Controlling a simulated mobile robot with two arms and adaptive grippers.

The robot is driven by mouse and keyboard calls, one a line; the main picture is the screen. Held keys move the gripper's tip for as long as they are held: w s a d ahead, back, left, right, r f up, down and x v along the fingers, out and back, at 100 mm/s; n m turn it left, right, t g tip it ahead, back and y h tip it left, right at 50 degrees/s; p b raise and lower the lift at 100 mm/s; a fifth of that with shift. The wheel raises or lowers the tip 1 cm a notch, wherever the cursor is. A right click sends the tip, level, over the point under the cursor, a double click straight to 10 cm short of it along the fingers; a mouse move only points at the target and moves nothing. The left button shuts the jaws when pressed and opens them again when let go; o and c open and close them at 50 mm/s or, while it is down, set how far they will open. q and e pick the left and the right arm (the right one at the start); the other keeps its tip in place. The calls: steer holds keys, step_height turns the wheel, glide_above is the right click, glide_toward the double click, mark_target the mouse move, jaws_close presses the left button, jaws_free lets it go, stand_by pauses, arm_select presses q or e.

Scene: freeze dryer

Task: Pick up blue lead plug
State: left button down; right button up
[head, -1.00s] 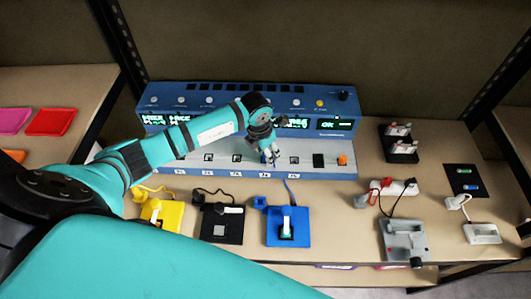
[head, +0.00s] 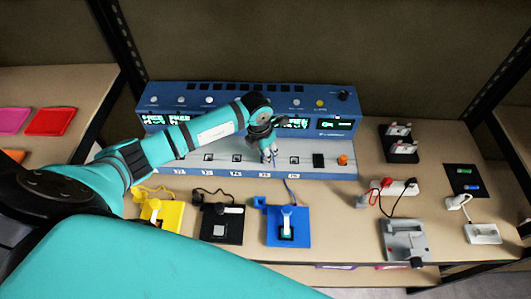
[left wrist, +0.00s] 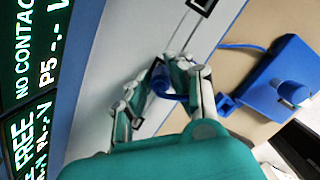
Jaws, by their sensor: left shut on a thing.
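The blue lead plug (left wrist: 160,80) is between the fingers of my left gripper (left wrist: 156,88) in the left wrist view, with its blue lead curving off to the right. In the head view my left gripper (head: 268,154) points down at the socket row on the sloped front of the blue bench unit (head: 230,172). The plug is over or at a socket there; I cannot tell whether it is seated. The blue pad (head: 301,236) with a white-handled clamp lies in front of the unit. My right gripper is not in view.
A yellow pad (head: 172,215) and a black pad (head: 215,234) lie left of the blue pad. A grey device (head: 403,240), a white power strip (head: 404,187) and a black rack (head: 398,150) stand to the right. The unit's upright display panel rises behind the gripper.

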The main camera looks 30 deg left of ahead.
arm_select(q)
steer(key=shift+w+r, duration=0.1)
steer(key=shift+r, duration=0.3)
step_height(320, 180, up, 2)
steer(key=shift+r+b, duration=0.1)
steer(key=shift+b, duration=0.7)
steer(key=s+d+r+b, duration=0.1)
steer(key=s+b, duration=0.1)
steer(key=s, duration=0.6)
steer(key=s+d+b, duration=0.1)
steer(key=s+b, duration=0.1)
steer(key=s, duration=0.6)
steer(key=shift+d+r, duration=0.3)
steer(key=shift+r, duration=0.05)
steer(key=shift+r+b, duration=0.15)
steer(key=shift+b, duration=0.25)
steer(key=w+d, duration=0.2)
steer(key=w, duration=0.1)
steer(key=shift+w+b, duration=0.15)
steer(key=shift+b, duration=0.25)
